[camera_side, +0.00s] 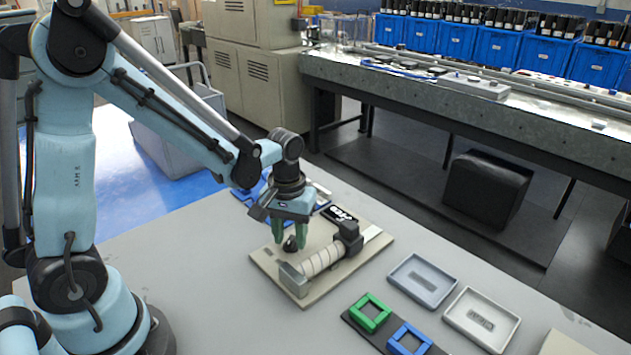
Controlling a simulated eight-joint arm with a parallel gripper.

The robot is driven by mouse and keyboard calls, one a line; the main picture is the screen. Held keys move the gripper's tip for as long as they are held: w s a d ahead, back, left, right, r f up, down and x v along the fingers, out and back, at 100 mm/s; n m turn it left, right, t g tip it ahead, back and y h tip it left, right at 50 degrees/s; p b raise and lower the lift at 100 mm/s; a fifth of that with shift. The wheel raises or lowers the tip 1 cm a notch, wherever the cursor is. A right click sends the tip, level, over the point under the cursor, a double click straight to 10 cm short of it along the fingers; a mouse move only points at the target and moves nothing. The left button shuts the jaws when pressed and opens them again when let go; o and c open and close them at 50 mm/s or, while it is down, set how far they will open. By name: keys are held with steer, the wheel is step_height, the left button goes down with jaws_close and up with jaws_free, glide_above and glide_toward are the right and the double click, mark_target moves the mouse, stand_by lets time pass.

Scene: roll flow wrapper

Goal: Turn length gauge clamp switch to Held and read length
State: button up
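The length gauge is a beige board (264,258) on the grey table. A pale ribbed roll (322,261) lies along it, between a grey end block (293,279) and a black slider head (349,236) on a metal rail. A small black knob (290,244), which looks like the clamp switch, sits on the board left of the roll. My gripper (290,242) points down over it, with one green finger on each side of the knob. I cannot tell whether the fingers touch it. A black display (338,214) with pale characters is at the back; its reading and the switch markings are too small to read.
A grey tray (422,282) and a white tray (482,319) lie right of the gauge. Green (370,313) and blue (409,340) square frames sit on a dark strip in front. Blue items (250,192) lie behind my gripper. The table's left front is clear.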

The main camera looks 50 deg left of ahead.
jaws_close()
steer(key=shift+m, duration=0.4)
steer(key=m, duration=0.5)
steer(key=shift+m, duration=0.4)
steer(key=m, duration=0.5)
steer(key=shift+m, duration=0.3)
